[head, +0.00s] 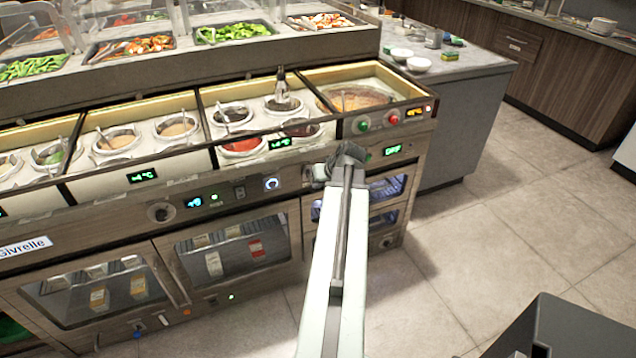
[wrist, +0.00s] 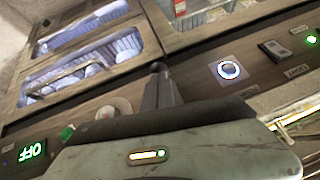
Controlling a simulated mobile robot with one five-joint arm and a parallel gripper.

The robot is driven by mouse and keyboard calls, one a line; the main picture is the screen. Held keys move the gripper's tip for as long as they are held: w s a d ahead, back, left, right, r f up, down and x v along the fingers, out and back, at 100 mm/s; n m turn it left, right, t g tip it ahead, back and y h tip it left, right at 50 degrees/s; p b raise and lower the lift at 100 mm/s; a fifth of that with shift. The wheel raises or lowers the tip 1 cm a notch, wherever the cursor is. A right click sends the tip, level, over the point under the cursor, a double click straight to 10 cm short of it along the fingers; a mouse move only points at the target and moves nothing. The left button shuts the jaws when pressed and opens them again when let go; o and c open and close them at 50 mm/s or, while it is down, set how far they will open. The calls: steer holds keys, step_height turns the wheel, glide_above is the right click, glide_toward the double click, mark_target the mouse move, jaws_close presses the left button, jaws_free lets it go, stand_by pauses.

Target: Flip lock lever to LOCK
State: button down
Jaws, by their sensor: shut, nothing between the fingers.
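I cannot make out the lock lever for sure in either view; my gripper covers part of the front panel where it may be. My gripper (head: 322,172) is at the front panel of the counter in the head view, right of the ring-lit button (head: 272,184). In the wrist view my gripper (wrist: 158,72) is shut and empty, its narrow tips pointing at the panel. The ring-lit button (wrist: 229,70) is to the right of the tips there. I cannot tell whether the tips touch anything.
A pale round knob (wrist: 112,108) and a green OFF display (wrist: 32,152) are left of my gripper in the wrist view. A dark switch (wrist: 281,50) is to the right. Sauce wells (head: 232,115) are above the panel. The floor (head: 480,240) at the right is clear.

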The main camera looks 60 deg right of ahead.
steer(key=shift+s+d+f, duration=0.1)
steer(key=shift+s+f, duration=0.05)
steer(key=shift+f, duration=0.25)
steer(key=shift+b, duration=0.3)
steer(key=p+v, duration=0.6)
steer(key=v, duration=0.1)
steer(key=shift+s+r, duration=0.25)
